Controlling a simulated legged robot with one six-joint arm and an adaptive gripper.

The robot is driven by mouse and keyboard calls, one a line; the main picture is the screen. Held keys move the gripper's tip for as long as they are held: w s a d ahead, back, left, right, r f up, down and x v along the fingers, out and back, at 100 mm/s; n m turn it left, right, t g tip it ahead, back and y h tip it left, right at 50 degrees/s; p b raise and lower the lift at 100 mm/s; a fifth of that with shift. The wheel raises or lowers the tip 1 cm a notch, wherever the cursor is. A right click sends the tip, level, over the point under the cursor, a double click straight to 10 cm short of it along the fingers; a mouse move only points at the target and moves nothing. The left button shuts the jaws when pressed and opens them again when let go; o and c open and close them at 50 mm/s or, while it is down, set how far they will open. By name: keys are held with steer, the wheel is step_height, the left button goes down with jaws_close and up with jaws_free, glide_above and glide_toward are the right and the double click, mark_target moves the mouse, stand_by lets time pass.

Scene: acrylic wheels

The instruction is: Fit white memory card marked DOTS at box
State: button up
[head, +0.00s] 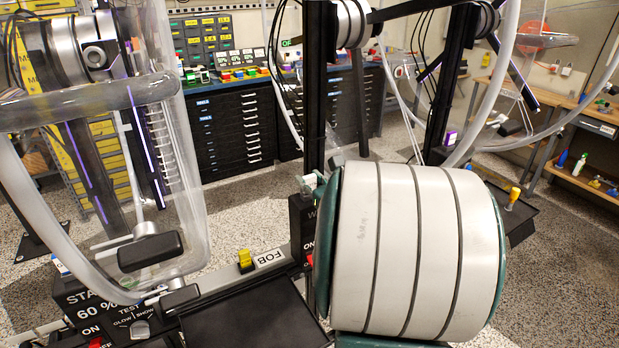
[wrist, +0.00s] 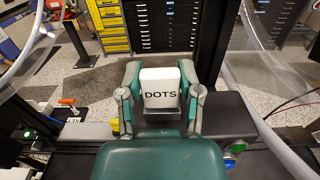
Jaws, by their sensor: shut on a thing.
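My gripper (wrist: 160,78) is shut on the white memory card (wrist: 160,92), with one green-grey finger on each side of it. The card is upright in the wrist view, its black DOTS lettering facing the camera. In the head view my pale, banded arm fills the right middle and hides most of the gripper and the card. A black box (head: 302,222) with white lettering, including ON, stands by the dark post. Another black box (head: 95,308), marked 60 %, TEST and ON, is at lower left. I cannot tell which box takes the card.
Clear acrylic wheels and frames (head: 185,150) stand at left, with more at upper right. A black tray (head: 255,318) lies in front. Drawer cabinets (head: 235,125) stand behind.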

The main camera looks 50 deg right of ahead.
steer(key=shift+f, duration=0.15)
steer(key=o, duration=0.9)
steer(key=v, duration=0.7)
steer(key=shift+s, duration=0.25)
steer(key=shift+a, duration=0.1)
